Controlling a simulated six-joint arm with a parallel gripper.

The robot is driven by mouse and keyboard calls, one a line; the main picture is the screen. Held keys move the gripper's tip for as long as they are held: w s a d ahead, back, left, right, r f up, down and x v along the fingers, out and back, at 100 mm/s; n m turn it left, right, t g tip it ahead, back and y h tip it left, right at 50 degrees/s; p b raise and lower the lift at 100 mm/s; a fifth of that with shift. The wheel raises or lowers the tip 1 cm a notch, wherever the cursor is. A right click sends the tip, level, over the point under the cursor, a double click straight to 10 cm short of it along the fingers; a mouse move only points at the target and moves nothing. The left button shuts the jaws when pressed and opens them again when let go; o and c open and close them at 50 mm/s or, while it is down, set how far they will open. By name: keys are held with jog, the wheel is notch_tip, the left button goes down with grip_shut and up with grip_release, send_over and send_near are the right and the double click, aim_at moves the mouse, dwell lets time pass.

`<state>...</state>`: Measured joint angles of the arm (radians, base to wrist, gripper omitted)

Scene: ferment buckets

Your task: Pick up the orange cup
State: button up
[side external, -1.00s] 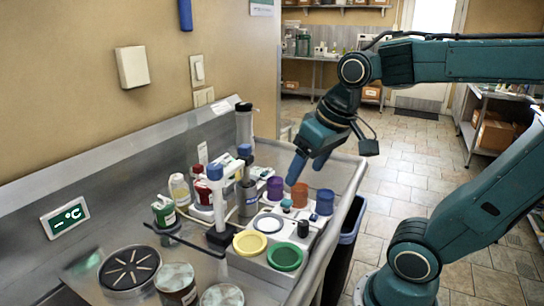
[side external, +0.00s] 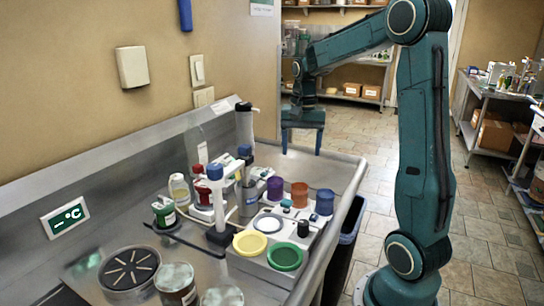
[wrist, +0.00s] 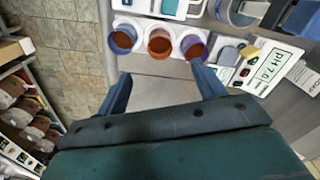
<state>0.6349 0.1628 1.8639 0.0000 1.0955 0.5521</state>
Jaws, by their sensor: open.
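The orange cup (side external: 299,195) stands upright between a purple cup (side external: 275,187) and a blue cup (side external: 324,203) at the back of a pale holder. In the wrist view the orange cup (wrist: 159,43) is the middle one of the row, ahead of my fingertips. My gripper (side external: 302,151) is open and empty, pointing down beyond the cups, higher than them and apart from them. In the wrist view my gripper (wrist: 160,74) has its two fingers spread wide, with bare counter between them.
Yellow (side external: 250,243) and green (side external: 285,257) dishes sit at the holder's front. A blue-capped instrument (side external: 215,190) and small bottles stand to its left. A tall clear cylinder (side external: 244,125) stands at the back. Bare counter (side external: 330,170) lies behind the cups; a bin (side external: 350,225) is beside the counter.

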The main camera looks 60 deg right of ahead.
jog(key=shift+d+f+m, duration=0.3)
jog(key=shift+d+f, duration=0.05)
jog(key=shift+d, duration=0.3)
jog(key=shift+f, duration=0.15)
send_over(299, 188)
jog(key=s+a, duration=0.1)
jog(key=a, duration=0.1)
notch_tip(299, 188, down, 8)
jog(key=shift+d+f, duration=0.15)
jog(key=shift+s, duration=0.1)
jog(key=shift+f, duration=2.6)
jog(key=c, duration=1.1)
